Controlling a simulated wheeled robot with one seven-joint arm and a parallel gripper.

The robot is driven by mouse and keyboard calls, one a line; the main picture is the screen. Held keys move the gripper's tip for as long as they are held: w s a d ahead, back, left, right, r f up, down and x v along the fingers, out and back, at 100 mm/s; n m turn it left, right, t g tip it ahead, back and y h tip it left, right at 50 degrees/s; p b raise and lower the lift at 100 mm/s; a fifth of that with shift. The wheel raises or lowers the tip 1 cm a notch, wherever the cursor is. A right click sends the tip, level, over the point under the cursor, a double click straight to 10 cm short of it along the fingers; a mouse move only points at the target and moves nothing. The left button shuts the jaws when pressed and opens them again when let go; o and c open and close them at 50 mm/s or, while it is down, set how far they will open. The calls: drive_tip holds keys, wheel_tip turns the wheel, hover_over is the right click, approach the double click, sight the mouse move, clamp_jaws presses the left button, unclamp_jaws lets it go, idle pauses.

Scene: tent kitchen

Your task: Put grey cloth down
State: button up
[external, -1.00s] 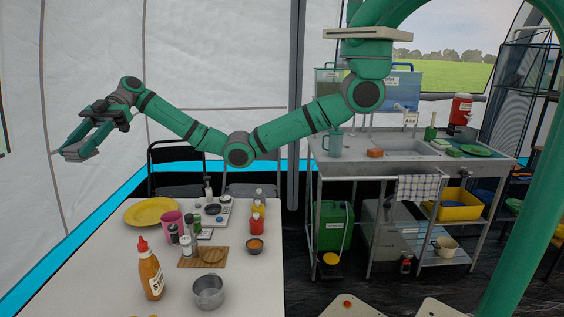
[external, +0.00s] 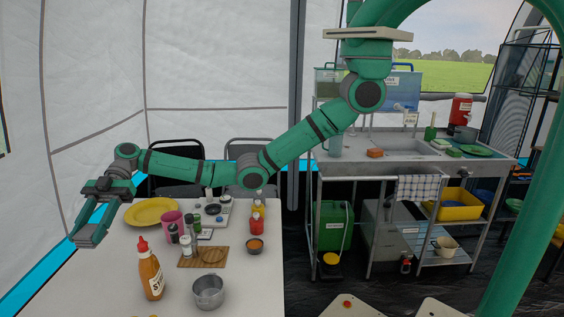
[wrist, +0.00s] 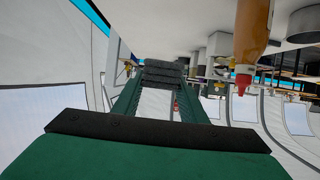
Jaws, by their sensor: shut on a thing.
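My gripper (external: 82,238) hangs in the air at the left edge of the white table (external: 235,295), pointing down.
A checked towel (external: 418,188) hangs below the sink. The table's front left is clear.

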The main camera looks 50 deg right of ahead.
sight(110, 285)
wheel_tip(110, 285, down, 15)
idle(0.6)
drive_tip(key=shift+f, duration=0.1)
drive_tip(key=o, duration=1)
drive_tip(key=v, duration=1.2)
